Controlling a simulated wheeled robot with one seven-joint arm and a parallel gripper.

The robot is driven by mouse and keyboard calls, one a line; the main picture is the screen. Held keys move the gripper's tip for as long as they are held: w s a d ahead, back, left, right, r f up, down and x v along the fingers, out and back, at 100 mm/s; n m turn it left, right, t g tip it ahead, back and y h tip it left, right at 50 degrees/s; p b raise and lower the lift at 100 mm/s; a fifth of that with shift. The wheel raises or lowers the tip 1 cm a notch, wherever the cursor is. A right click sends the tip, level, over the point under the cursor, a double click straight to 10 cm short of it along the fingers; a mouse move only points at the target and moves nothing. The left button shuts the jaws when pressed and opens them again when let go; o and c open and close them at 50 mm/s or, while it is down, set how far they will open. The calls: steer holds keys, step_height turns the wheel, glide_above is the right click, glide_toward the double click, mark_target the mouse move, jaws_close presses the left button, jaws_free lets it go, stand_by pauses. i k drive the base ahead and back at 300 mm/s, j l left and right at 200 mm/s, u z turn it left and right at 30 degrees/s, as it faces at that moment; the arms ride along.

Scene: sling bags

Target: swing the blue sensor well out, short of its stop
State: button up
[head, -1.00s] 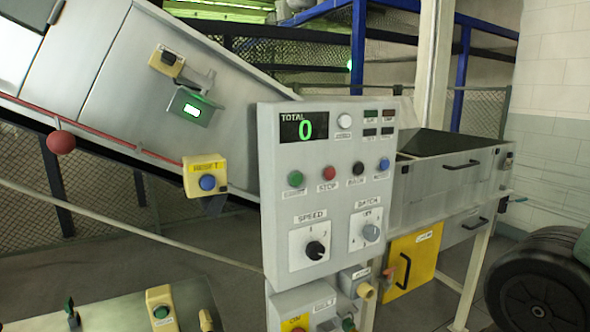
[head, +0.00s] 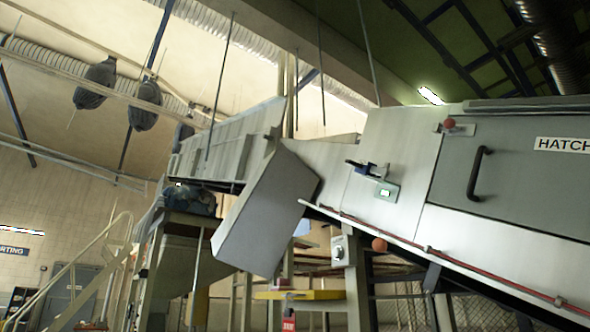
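A small blue sensor (head: 363,167) sits on the grey side wall of the sloping conveyor, right of the middle of the head view. It is seen from a distance and looks mounted on a bracket. A small grey box with a lit green display (head: 387,191) is just below and to its right. How far the sensor is swung, and where its stop is, I cannot tell at this size. My gripper is not in view.
A grey hatch (head: 530,165) with a black handle (head: 479,174) is to the right. A red cord runs along the conveyor's lower edge, with a red ball (head: 379,245). A tilted grey panel (head: 266,212) stands left of the sensor. Stairs with a railing (head: 72,268) are far left.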

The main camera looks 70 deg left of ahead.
mark_target(363, 167)
steer(key=l+u, duration=0.1)
steer(key=u, duration=0.35)
steer(key=i+l+u, duration=0.1)
steer(key=u, duration=0.35)
steer(key=l+u, duration=0.25)
steer(key=u, duration=0.2)
steer(key=l+u, duration=0.2)
steer(key=u, duration=0.3)
